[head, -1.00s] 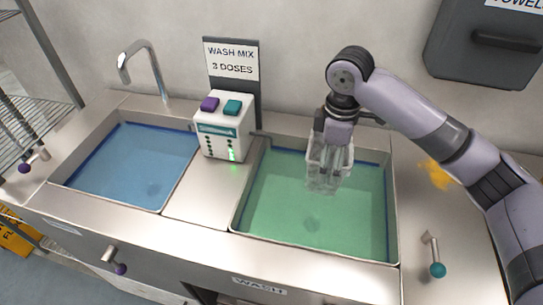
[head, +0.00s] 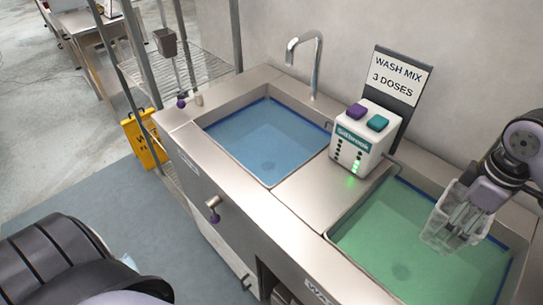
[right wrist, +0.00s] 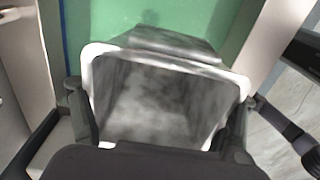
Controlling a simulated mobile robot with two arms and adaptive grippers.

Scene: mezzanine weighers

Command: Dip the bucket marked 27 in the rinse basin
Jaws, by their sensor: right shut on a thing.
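A clear, greyish bucket (head: 450,226) hangs from my right gripper (head: 468,208), tilted, above the green-filled basin at the right. In the right wrist view the bucket (right wrist: 160,105) fills the middle, with a pale rim and a cloudy grey inside; the gripper is shut on it. No number on it can be read. The basin with blue liquid (head: 262,183) is left of the green basin (head: 375,284), whose front label partly reads WASH. No rinse label is readable on the blue basin. My left gripper is not in view.
A white dispenser (head: 362,140) with purple and teal buttons stands between the basins, before a WASH MIX 3 DOSES sign (head: 396,82). A tap (head: 316,62) rises behind the blue basin. A wire rack (head: 205,66) and yellow floor sign (head: 143,140) stand left.

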